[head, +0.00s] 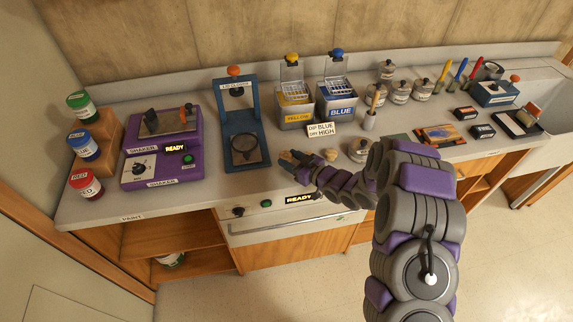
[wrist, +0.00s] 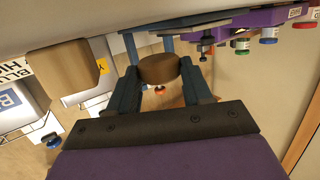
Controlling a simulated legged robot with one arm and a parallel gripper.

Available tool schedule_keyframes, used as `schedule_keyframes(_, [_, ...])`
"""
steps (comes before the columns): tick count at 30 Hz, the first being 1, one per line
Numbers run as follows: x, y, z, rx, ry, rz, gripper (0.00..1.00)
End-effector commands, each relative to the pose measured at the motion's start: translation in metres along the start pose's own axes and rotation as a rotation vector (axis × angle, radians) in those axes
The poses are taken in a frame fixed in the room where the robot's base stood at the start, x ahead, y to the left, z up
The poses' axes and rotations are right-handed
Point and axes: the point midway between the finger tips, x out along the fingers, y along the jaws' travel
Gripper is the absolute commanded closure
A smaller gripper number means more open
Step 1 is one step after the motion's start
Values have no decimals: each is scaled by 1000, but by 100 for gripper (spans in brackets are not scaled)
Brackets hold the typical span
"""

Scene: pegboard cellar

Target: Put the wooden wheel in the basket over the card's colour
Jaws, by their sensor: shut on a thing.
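My gripper (head: 291,158) is low over the counter front, left of the card. In the wrist view my gripper (wrist: 160,72) has both fingers shut on a brown, round wooden wheel (wrist: 158,68). In the head view the wheel is small and hard to make out between the fingers. The yellow basket (head: 296,117) and the blue basket (head: 338,113) stand side by side behind, each labelled and with a raised back plate and coloured knob. The white card (head: 322,129) in front of them reads "DIP BLUE" and "DRY HIGH".
A blue stand (head: 240,122) with a round dark plate is left of my gripper. Left of it are a purple shaker (head: 162,148) and paint jars (head: 84,146). A pale wooden piece (head: 331,154), a brush pot (head: 370,121) and a lidded jar (head: 360,149) stand to the right.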

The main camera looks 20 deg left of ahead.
Motion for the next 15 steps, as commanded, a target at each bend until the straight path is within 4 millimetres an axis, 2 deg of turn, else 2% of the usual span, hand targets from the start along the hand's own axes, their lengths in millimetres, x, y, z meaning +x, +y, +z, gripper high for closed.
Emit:
schedule_keyframes(7, [21, -4, -2, -1, 1, -2, 79])
schedule_keyframes(10, [23, -3, 21, 4, -1, 0, 79])
schedule_keyframes(15, [25, -2, 30, 1, 0, 1, 79])
